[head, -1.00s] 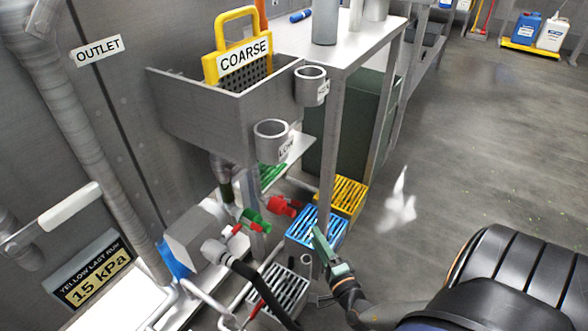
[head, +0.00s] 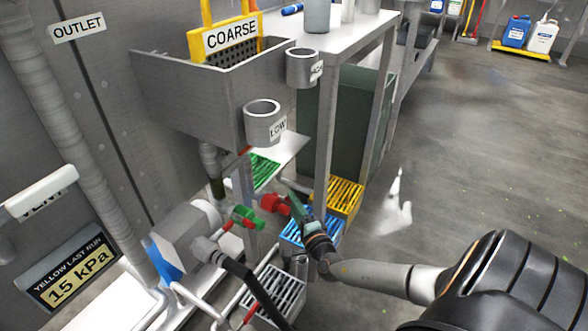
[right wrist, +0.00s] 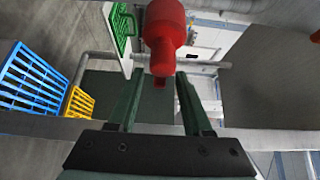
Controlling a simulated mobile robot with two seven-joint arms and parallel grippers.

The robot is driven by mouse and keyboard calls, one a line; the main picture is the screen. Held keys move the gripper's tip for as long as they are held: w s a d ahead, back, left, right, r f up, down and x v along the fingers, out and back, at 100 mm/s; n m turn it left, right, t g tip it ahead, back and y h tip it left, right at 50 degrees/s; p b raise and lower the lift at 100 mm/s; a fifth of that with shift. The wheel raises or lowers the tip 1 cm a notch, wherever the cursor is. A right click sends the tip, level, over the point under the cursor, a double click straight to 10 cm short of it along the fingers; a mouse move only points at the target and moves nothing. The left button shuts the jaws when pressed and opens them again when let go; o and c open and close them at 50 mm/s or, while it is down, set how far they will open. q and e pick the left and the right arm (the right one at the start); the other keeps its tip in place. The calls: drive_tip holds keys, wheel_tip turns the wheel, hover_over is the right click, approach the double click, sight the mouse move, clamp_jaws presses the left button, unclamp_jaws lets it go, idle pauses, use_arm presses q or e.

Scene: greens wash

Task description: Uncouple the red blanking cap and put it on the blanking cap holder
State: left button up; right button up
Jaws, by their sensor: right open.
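The red blanking cap (head: 274,204) sits low under the sink, just right of a green fitting (head: 247,217) in the head view. My right gripper (head: 296,200) is close to its right side. In the right wrist view the red cap (right wrist: 164,35) is ahead of my open right gripper (right wrist: 160,100), its narrow end reaching toward the space between the two fingers. I cannot tell whether a finger touches it. I cannot make out which part is the blanking cap holder. My left gripper is not in view.
Blue (head: 300,234), yellow (head: 343,198) and green (head: 262,171) slatted crates or racks stand around the cap. A table leg (head: 323,150) rises close to my right gripper. A black hose (head: 245,275) runs at the front. The floor at right is clear.

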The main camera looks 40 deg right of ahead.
drive_tip(key=shift+c, duration=0.2)
clamp_jaws()
idle(0.3)
drive_tip(key=shift+d+y, duration=0.1)
drive_tip(key=shift+y, duration=0.2)
drive_tip(key=shift+w+d+n+t+y, duration=0.2)
drive_tip(key=shift+d+n+y, duration=0.25)
drive_tip(key=shift+n+y, duration=0.75)
drive_tip(key=shift+w+d+n+t+y, duration=0.1)
drive_tip(key=shift+w+d+n+y, duration=0.25)
drive_tip(key=shift+n+y, duration=0.85)
drive_tip(key=shift+w+d+n+t+y, duration=0.1)
drive_tip(key=shift+d+n+y, duration=0.4)
drive_tip(key=shift+y, duration=1.3)
drive_tip(key=shift+o, duration=0.2)
unclamp_jaws()
